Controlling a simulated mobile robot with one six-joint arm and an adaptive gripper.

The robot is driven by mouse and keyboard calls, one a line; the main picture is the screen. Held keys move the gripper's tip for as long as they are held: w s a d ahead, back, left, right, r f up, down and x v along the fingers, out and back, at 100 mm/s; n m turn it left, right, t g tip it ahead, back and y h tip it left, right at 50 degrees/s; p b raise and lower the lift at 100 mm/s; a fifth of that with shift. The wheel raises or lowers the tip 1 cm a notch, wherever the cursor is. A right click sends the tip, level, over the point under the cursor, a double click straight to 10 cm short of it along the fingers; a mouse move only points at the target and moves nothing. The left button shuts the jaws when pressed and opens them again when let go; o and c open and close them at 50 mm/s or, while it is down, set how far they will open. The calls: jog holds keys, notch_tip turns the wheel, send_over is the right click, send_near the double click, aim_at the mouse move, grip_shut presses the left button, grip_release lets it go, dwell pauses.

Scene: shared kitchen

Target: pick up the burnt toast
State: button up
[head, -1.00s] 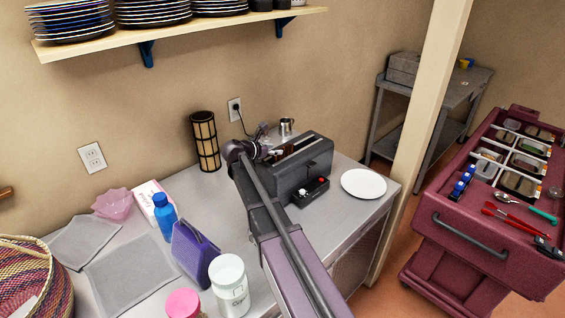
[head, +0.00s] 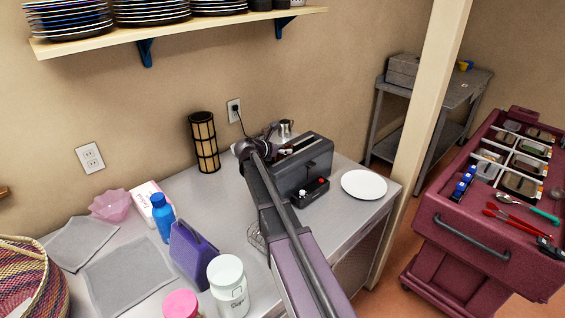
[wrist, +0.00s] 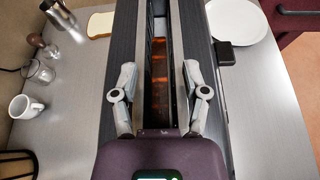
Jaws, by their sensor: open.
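A dark grey toaster (head: 309,160) stands on the counter; its long slot runs away from me in the wrist view (wrist: 157,100). Orange glow shows inside the slot. No burnt toast can be clearly made out; the slot's inside is dark. My gripper (wrist: 159,72) is open, with one finger on each side of the slot and nothing visible between the tips. A pale, brown-crusted bread slice (wrist: 100,25) lies on the counter left of the toaster.
A white plate (head: 364,185) lies right of the toaster. A metal pitcher (wrist: 64,16), a glass jar (wrist: 40,72) and a white mug (wrist: 25,107) stand to its left. A patterned cylinder (head: 204,142) stands by the wall. A white canister (head: 228,285) stands nearer me.

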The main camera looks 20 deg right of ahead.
dwell(0.5)
grip_shut()
jog(key=shift+r, duration=0.2)
notch_tip(320, 180, up, 10)
jog(key=p, duration=1)
jog(key=shift+f, duration=0.2)
dwell(0.6)
